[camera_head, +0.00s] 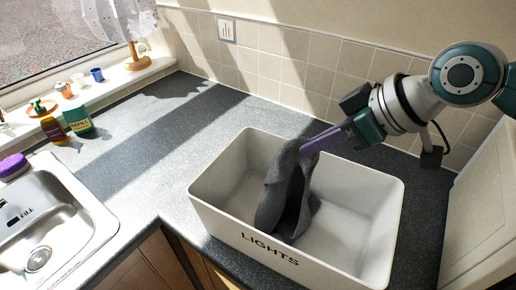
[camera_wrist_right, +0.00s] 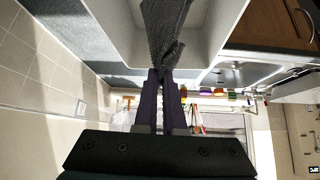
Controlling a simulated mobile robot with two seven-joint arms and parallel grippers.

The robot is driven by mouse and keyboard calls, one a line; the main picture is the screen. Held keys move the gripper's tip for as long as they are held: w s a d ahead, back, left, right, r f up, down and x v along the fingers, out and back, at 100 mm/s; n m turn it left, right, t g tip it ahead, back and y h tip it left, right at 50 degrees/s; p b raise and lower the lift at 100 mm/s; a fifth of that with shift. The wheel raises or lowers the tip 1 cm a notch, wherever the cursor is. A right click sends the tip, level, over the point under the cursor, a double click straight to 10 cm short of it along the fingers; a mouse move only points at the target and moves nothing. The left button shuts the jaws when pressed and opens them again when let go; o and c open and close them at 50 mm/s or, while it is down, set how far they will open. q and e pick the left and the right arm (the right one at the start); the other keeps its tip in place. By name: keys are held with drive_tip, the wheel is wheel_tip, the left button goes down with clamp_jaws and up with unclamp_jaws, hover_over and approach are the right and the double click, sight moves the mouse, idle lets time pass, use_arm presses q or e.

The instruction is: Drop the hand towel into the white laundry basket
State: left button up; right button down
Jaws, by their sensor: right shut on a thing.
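The white laundry basket (camera_head: 370,215), marked LIGHTS, stands on the grey worktop. The dark grey hand towel (camera_head: 282,195) hangs bunched from my right gripper (camera_head: 312,145), with its lower part down inside the basket. My right gripper comes in from the right over the basket's back rim and is shut on the towel's top. In the right wrist view the towel (camera_wrist_right: 165,32) is between the fingertips (camera_wrist_right: 161,76), and the pale basket (camera_wrist_right: 210,30) is around it. Whether the towel touches the basket floor cannot be told. My left gripper is not in view.
A steel sink (camera_head: 62,215) is at the left. A brown jar (camera_head: 53,129) and a green container (camera_head: 78,120) stand near the windowsill. The worktop left of the basket (camera_head: 150,150) is clear. A tiled wall is behind.

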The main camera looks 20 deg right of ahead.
wheel_tip(320, 180, down, 10)
drive_tip(key=b, duration=0.7)
drive_tip(key=shift+r, duration=0.2)
drive_tip(key=shift+c, duration=1.7)
unclamp_jaws()
drive_tip(key=shift+r, duration=0.1)
wheel_tip(320, 180, up, 12)
drive_tip(key=p, duration=1.1)
